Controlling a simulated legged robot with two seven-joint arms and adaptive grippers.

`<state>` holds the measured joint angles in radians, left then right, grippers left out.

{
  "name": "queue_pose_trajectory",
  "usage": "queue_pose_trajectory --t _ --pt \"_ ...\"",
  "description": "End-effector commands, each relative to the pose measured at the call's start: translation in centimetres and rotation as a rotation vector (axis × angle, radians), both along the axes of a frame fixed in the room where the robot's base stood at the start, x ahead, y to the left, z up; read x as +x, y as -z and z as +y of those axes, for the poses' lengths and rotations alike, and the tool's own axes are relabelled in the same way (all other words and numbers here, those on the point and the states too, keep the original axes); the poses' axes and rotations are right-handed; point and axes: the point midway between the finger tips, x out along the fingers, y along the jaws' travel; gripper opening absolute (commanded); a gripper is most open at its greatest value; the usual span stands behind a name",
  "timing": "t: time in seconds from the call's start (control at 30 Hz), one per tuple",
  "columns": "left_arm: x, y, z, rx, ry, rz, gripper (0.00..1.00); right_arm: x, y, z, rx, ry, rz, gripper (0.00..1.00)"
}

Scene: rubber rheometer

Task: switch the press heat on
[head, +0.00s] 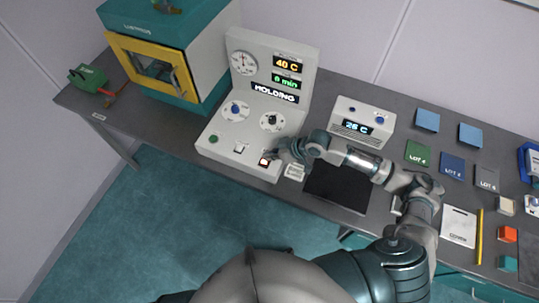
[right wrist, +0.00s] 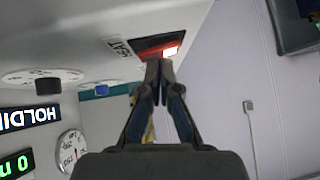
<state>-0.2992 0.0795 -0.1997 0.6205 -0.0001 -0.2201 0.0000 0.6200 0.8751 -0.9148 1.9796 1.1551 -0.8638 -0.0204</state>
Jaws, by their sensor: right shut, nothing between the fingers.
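The white press console (head: 243,65) stands on the grey bench. A small red rocker switch (head: 264,161) glows at the console's front edge. In the right wrist view the switch (right wrist: 150,47) sits in a dark frame, its right end lit bright, with a partly readable label beside it. My right gripper (head: 276,154) is shut and empty, and its fingertips (right wrist: 158,66) are right at the switch; I cannot tell whether they touch it. My left gripper is not in view.
A white rocker (head: 240,147), a green button (head: 213,139) and two dials, one blue (head: 235,110), one black (head: 271,121), share the console. A yellow-doored oven (head: 150,66) stands left. A 25 C unit (head: 361,122) and a dark plate (head: 336,186) are right.

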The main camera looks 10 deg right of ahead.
Motion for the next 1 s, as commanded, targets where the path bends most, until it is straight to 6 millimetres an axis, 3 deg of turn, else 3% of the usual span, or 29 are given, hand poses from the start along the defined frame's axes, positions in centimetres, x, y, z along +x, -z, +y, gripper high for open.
queue_pose_trajectory --t 0.37,0.43,0.63,0.8,1.0 --pt "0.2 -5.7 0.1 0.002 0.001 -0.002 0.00 0.1 -5.0 0.7 0.001 0.005 0.000 0.00" --pt "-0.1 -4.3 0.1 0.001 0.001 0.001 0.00 -1.0 -5.4 -0.6 -0.002 0.006 -0.003 0.00" --pt "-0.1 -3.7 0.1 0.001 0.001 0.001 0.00 -3.3 -8.2 -2.8 -0.002 0.006 0.001 0.00" --pt "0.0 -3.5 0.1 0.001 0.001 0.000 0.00 -4.5 -10.0 -3.8 -0.003 0.006 -0.001 0.00" --pt "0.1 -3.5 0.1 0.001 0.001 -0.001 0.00 -5.0 -10.7 -4.2 -0.001 0.005 0.001 0.00"
